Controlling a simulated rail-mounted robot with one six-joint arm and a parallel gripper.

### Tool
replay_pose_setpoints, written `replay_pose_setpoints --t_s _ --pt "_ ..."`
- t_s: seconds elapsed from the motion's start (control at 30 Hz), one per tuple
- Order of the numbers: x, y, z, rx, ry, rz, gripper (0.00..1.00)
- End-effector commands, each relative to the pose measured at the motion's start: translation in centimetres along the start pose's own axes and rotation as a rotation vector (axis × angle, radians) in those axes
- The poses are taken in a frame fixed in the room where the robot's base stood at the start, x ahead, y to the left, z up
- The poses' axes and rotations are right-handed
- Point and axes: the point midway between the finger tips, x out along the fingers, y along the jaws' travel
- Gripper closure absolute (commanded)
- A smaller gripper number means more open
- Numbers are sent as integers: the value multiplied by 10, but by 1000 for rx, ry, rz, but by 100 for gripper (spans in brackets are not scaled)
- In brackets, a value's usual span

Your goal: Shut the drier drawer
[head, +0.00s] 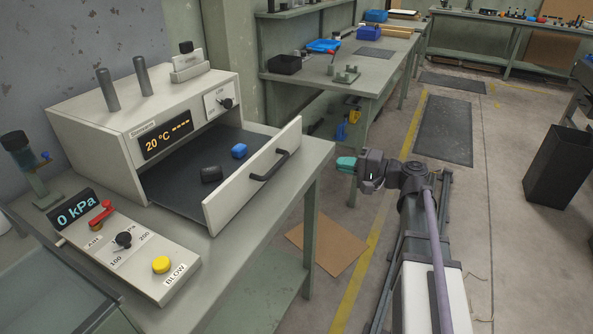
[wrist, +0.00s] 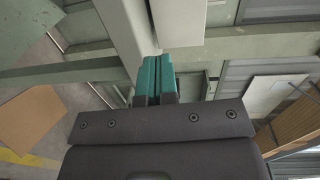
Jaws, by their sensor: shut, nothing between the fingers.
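The drier (head: 150,120) is a pale box on the green bench at the left of the head view, its display reading 20 °C. A black piece (head: 211,174) and a blue piece (head: 239,151) lie on the dark drawer floor. My gripper (head: 346,163) is to the right of the drawer front, apart from it, past the bench edge. Its teal fingers (wrist: 157,78) are together and empty in the wrist view.
A control panel with a red lever, a black knob and a yellow BLOW button (head: 161,264) stands in front of the drier. A second bench (head: 335,75) with trays is behind. A brown sheet (head: 327,246) lies on the floor. A black bin (head: 560,167) stands at right.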

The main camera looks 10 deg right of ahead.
Motion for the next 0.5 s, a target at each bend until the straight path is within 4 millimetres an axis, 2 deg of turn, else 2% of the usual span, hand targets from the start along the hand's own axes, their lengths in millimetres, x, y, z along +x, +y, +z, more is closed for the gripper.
replay_pose_setpoints --t_s 0.03,0.07,0.27,0.37,0.5 --pt "0 -13 -3 10 8 -47 100" --pt "0 -16 -3 14 13 -66 100" --pt "4 -19 -4 18 20 -79 100" --pt "15 -20 -4 17 18 -78 100" --pt "42 -21 -4 17 16 -77 100"
